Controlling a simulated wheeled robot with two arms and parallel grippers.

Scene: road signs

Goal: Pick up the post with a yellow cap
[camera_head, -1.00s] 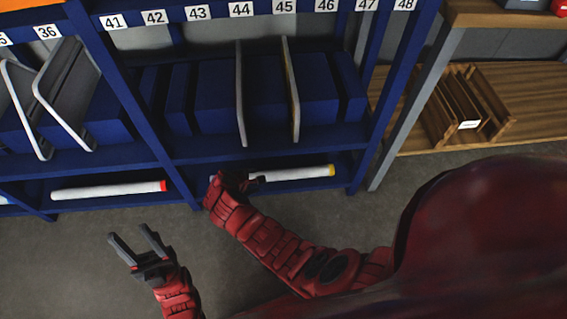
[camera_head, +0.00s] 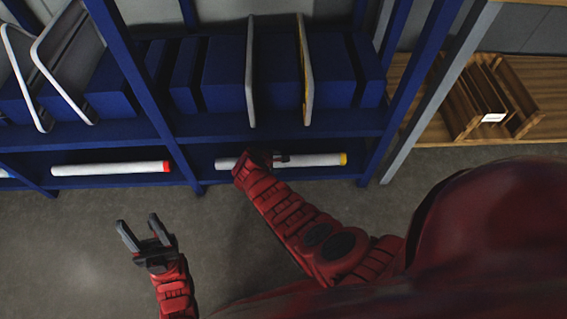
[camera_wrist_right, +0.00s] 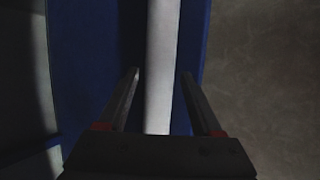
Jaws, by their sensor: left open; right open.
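The white post with a yellow cap (camera_head: 313,160) lies flat on the bottom blue shelf, its yellow end to the right. My right gripper (camera_head: 282,158) is at the post, hiding part of it in the head view. In the right wrist view the white post (camera_wrist_right: 161,60) runs between the two open fingers of my right gripper (camera_wrist_right: 160,75), with a gap on each side. The yellow cap is out of that view. My left gripper (camera_head: 136,225) is open and empty, over the floor at the lower left.
A white post with a red cap (camera_head: 110,169) lies in the bay to the left, beyond a blue upright (camera_head: 178,160). The shelf above (camera_head: 215,125) holds blue boxes and two upright panels. A wooden rack (camera_head: 490,100) stands at the right.

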